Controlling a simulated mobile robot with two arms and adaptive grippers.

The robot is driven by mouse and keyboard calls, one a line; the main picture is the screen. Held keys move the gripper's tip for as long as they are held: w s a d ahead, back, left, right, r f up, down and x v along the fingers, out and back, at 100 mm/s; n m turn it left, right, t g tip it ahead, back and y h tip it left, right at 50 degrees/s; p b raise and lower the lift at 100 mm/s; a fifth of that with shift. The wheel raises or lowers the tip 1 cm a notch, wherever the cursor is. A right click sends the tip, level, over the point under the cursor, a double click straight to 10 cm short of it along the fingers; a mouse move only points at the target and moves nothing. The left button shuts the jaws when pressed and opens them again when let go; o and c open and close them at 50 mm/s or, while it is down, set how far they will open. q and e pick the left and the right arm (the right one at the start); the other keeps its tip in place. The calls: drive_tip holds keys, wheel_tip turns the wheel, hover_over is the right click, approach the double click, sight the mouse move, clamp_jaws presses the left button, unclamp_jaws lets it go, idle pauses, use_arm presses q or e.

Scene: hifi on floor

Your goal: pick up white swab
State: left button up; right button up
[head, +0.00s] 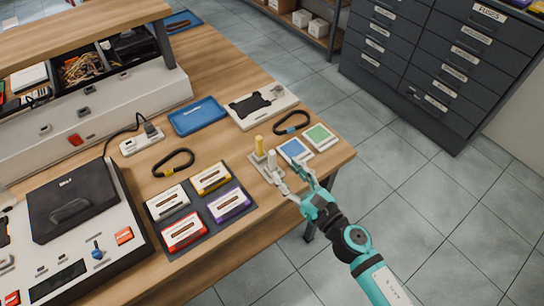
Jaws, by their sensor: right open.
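A white upright swab (271,160) stands in a small pale holder (256,164) near the right part of the table edge. A yellow upright swab (259,146) stands beside it in the same holder. My right gripper (289,180) is open, just to the right of and in front of the white swab. Its fingers point toward the holder. From this view I cannot tell whether a finger touches the holder or the swab. My left gripper is not in view.
Blue and green pads (320,137) lie close behind the right gripper. A dark mat (191,192) with several cassettes lies to the left. A blue tray (198,116), black loops (291,122) and a hifi deck (75,205) share the table. Open floor lies right.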

sight(274, 156)
drive_tip(key=x, duration=0.2)
drive_tip(key=shift+w+a, duration=0.15)
drive_tip(key=shift+w, duration=0.15)
drive_tip(key=p+x, duration=0.1)
drive_tip(key=x, duration=0.3)
drive_tip(key=shift+w+r+p, duration=0.1)
drive_tip(key=shift+w+p, duration=0.1)
drive_tip(key=shift+p, duration=0.2)
drive_tip(key=shift+w+a, duration=0.25)
drive_tip(key=shift+w, duration=0.15)
drive_tip(key=shift+s, duration=0.1)
clamp_jaws()
